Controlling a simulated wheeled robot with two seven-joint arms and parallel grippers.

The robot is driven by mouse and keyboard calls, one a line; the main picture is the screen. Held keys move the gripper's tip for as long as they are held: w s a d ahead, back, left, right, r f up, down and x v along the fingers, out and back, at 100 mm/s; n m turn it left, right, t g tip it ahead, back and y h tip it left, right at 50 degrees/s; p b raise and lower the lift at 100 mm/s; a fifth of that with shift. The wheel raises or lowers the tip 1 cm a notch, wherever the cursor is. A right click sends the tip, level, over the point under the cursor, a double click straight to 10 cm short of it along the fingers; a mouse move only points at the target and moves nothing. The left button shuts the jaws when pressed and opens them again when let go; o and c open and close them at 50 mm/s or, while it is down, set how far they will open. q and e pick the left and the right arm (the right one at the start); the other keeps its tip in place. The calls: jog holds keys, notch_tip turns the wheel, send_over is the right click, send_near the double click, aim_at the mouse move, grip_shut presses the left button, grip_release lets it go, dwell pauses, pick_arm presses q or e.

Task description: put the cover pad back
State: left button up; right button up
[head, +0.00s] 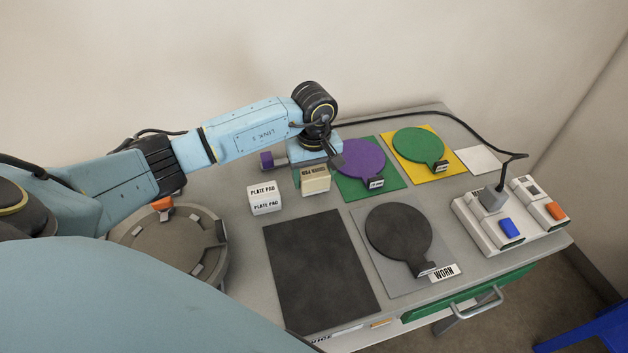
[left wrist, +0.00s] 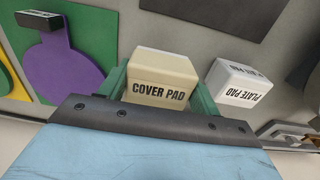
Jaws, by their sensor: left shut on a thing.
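The cover pad is a cream block with its name printed on it. In the left wrist view the cover pad (left wrist: 160,80) sits between the green fingers of my left gripper (left wrist: 160,95), which is shut on it. In the head view the cover pad (head: 315,181) is at the back of the cart top, below my left gripper (head: 312,175). I cannot tell whether it touches the surface. A white plate pad block (head: 265,200) stands just left of it, apart from it; it also shows in the left wrist view (left wrist: 238,84). My right gripper is not in view.
A purple disc (head: 362,158) on a green square is just right of the gripper. A green disc (head: 418,144) lies on a yellow square. A black mat (head: 318,265) and a dark disc (head: 398,232) by a WORN label lie in front. A switch box (head: 500,228) is at right.

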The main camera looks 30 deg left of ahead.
aim_at(314, 172)
pick_arm(q)
jog(key=shift+f, duration=1.2)
jog(key=shift+f, duration=0.2)
jog(key=o, duration=1)
jog(key=shift+o, duration=0.2)
jog(key=shift+r, duration=0.1)
notch_tip(314, 172, up, 12)
jog(key=shift+r+b, duration=0.15)
jog(key=shift+b, duration=0.25)
